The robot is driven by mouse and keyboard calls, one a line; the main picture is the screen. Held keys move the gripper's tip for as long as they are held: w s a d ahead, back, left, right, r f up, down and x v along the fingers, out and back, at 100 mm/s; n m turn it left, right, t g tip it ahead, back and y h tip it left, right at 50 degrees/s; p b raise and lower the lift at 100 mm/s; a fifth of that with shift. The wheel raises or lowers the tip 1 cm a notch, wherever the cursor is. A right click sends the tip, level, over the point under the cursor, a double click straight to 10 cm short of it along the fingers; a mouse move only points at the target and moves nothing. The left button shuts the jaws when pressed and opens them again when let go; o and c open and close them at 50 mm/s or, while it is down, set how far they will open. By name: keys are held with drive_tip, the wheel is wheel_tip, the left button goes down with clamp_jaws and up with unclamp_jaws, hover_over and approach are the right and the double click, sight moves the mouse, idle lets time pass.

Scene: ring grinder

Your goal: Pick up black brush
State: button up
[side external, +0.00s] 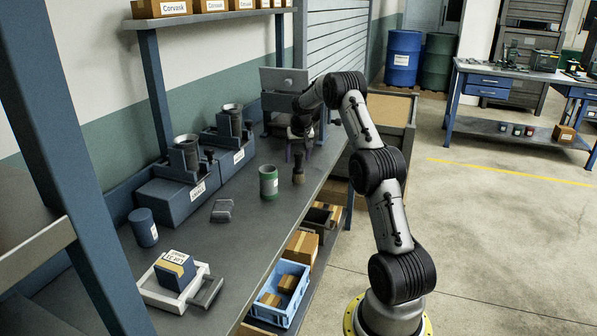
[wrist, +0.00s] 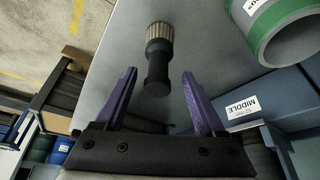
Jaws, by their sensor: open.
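The black brush has a black handle and tan bristles. In the wrist view its handle (wrist: 157,66) points toward my gripper (wrist: 159,73), with the bristle end farther off. In the side view the brush (side external: 298,177) stands on the grey bench, bristles down, under my gripper (side external: 301,150). My gripper points down with its purple fingers open. In the wrist view the handle's near end lies between the fingertips, with a gap on either side. I cannot tell how deep the handle is between the fingers.
A green can (side external: 268,183) stands close by on the bench (side external: 245,222); it also shows in the wrist view (wrist: 283,32). Blue machine housings (side external: 172,197) line the back. A dark block (side external: 222,210), blue cylinder (side external: 143,228) and white tray (side external: 150,292) are nearer the camera.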

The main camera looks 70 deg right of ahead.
sight(298, 164)
drive_tip(key=x, duration=0.5)
drive_tip(key=shift+s, duration=0.1)
drive_tip(key=shift+c, duration=0.2)
clamp_jaws()
